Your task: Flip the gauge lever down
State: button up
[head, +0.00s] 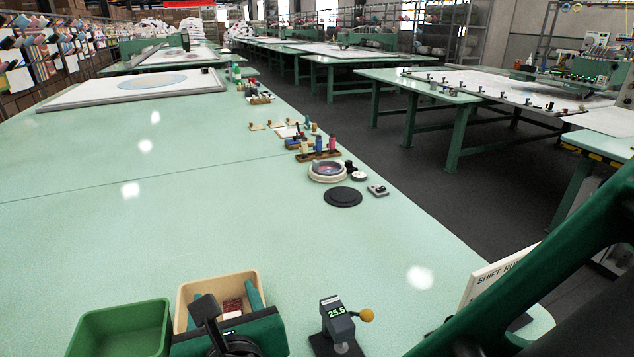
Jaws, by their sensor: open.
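The gauge (337,320) stands on the green table at the bottom middle. It is a small dark unit on a black base, and its display reads 25.5. Its lever ends in a yellow ball (366,315), which sticks out to the right at about the height of the display. My gripper (223,291) is left of the gauge, apart from the lever. Its two teal fingers are spread with nothing held between them. In the picture they overlap a beige bin (187,290); I cannot tell their height above it. The gauge's lower edge is near the frame's bottom.
A green bin (120,328) stands left of the beige bin. A sign (490,283) stands at the right, partly hidden by my arm. A black disc (343,196) and small spools and tools line the right table edge. The table's middle is clear.

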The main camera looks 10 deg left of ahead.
aim_at(366, 314)
jog(key=k, duration=1)
